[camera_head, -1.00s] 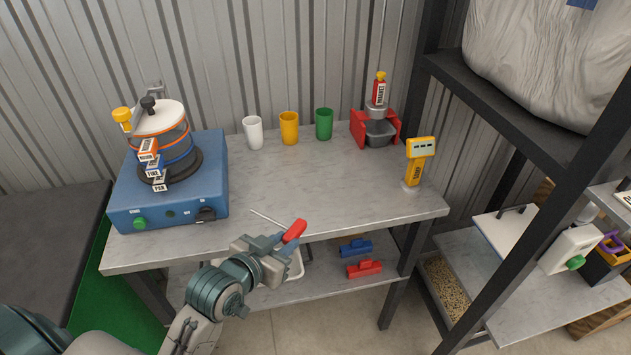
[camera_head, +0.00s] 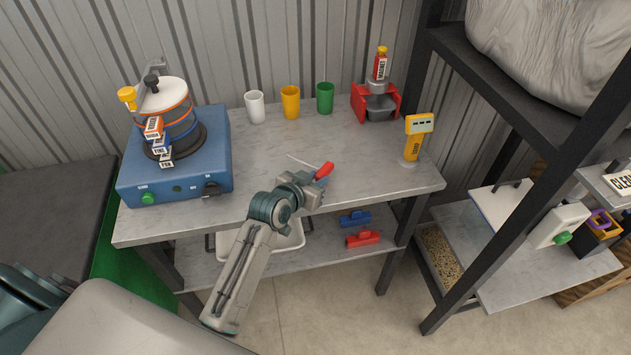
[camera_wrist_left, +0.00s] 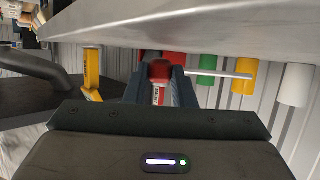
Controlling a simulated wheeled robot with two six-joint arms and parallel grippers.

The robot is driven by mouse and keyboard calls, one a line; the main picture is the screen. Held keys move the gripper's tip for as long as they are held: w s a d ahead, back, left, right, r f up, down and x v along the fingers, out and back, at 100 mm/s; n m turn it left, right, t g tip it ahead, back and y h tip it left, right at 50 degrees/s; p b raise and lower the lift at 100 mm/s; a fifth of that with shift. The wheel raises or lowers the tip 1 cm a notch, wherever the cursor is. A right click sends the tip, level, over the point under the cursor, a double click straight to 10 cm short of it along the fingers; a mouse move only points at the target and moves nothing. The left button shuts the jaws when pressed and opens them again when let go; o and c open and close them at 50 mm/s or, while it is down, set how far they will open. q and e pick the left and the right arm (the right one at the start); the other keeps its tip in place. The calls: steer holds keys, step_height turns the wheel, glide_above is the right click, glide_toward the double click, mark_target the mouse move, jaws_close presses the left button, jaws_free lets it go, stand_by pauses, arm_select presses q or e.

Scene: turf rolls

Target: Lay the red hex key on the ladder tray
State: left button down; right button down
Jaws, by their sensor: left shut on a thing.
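The red hex key (camera_head: 324,170) has a red handle and a thin metal shaft that points left. My left gripper (camera_head: 314,184) is shut on its handle and holds it over the front part of the grey workbench, as seen in the head view. In the left wrist view the red handle (camera_wrist_left: 159,69) shows between the fingers, and the metal shaft (camera_wrist_left: 222,75) sticks out to the right. I cannot tell for certain which surface is the ladder tray. My right gripper is not in view.
On the workbench (camera_head: 385,188) stand a blue machine (camera_head: 180,182), several cups, a red holder (camera_head: 360,103) and a yellow post (camera_head: 411,147). A white tray (camera_head: 290,242) and two small blocks lie on the lower shelf. A dark rack post (camera_head: 500,240) stands to the right.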

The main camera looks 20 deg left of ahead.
arm_select(q)
steer(key=shift+f, duration=0.85)
steer(key=shift+f, duration=0.15)
steer(key=c, duration=1.2)
jaws_free()
steer(key=shift+s, duration=0.1)
